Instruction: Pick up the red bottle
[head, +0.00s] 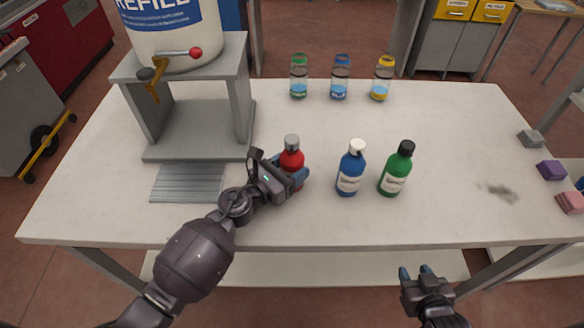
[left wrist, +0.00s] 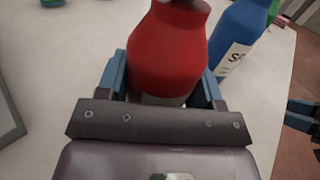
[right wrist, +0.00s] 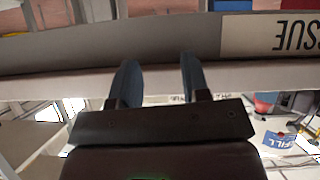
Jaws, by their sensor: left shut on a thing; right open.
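The red bottle (head: 291,159) has a grey cap and stands upright on the white table, left of the blue bottle. My left gripper (head: 290,178) is shut on the red bottle around its lower body. In the left wrist view the red bottle (left wrist: 168,50) sits between the two blue fingers, its label mostly hidden by the gripper. I cannot tell whether its base touches the table. My right gripper (head: 420,272) is open and empty in front of the table's front edge; its spread fingers also show in the right wrist view (right wrist: 157,85).
A blue bottle (head: 350,170) and a green bottle (head: 396,170) stand close on the right. Three small clear bottles, one with a green cap (head: 299,77), stand at the back. A grey stand (head: 240,125) with a large refill container (head: 180,35) is at left. Small blocks (head: 550,170) lie far right.

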